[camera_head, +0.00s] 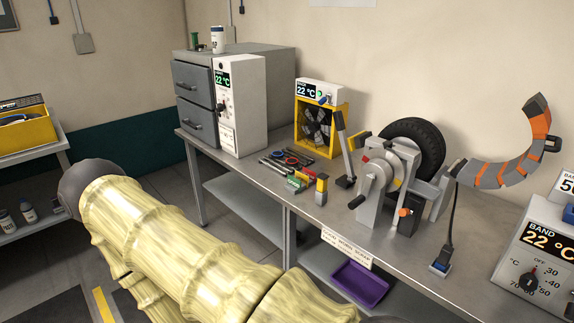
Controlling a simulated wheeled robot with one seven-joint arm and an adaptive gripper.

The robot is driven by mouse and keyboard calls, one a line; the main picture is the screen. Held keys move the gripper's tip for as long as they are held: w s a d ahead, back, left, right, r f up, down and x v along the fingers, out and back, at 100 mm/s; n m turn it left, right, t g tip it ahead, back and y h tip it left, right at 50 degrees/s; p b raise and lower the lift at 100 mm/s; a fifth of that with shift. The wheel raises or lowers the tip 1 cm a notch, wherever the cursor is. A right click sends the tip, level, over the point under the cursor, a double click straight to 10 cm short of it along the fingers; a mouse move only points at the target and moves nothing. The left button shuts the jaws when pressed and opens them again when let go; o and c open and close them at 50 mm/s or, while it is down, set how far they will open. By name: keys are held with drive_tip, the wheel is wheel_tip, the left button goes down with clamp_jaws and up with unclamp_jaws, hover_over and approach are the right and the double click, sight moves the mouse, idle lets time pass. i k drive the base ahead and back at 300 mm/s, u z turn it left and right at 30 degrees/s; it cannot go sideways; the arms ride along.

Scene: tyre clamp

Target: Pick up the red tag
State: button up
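I cannot clearly make out a red tag. Small red pieces show among the little items on the workbench (386,262), near a green and red block (299,182) and a red-handled tool (291,160), but they are too small to tell apart. My arm, in a pale yellow ribbed cover, crosses the lower left of the picture and leaves at the bottom edge. My gripper is out of view.
A tyre clamp (375,182) with a black tyre (418,140) stands mid-bench. A yellow-framed fan (317,125) and grey drawer cabinet (193,105) stand left of it. A segmented heating band (495,173) and control box (540,262) are right. A purple tray (358,284) sits below.

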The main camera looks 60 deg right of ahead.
sight(312, 175)
drive_tip(key=i, duration=0.1)
drive_tip(key=z, duration=1)
